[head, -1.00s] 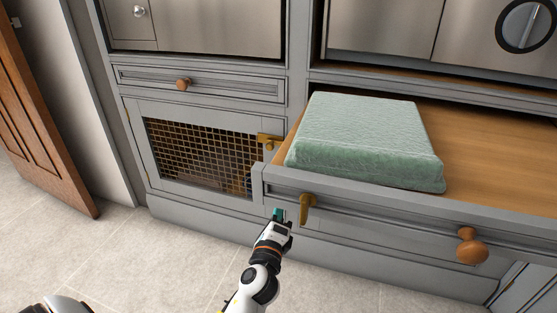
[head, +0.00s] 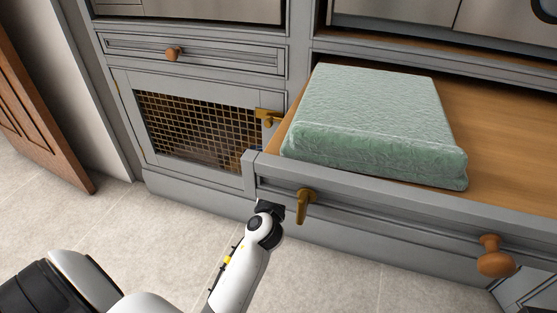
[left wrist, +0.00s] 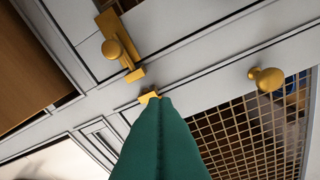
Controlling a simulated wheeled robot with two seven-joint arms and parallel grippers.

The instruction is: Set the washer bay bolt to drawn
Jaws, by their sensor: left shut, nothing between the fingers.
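In the left wrist view a brass bolt (left wrist: 120,48) with a round knob lies on the grey woodwork at upper left. A small brass piece (left wrist: 149,96) sits below its end, with a gap seen between them. The teal fingers of my left gripper (left wrist: 152,106) are shut and empty. Their tips overlap the small brass piece in the picture; I cannot tell whether they touch it. In the head view the fingers are hidden behind my left wrist, beside a brass fitting (head: 305,205) on the drawer front. My right gripper is not in view.
A drawer (head: 380,203) stands pulled out, holding a green padded block (head: 380,115). Left of it is a mesh door (head: 195,130) with a brass catch (head: 268,116). A brass knob (left wrist: 265,80) shows beside mesh in the left wrist view. The tiled floor (head: 150,230) is clear.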

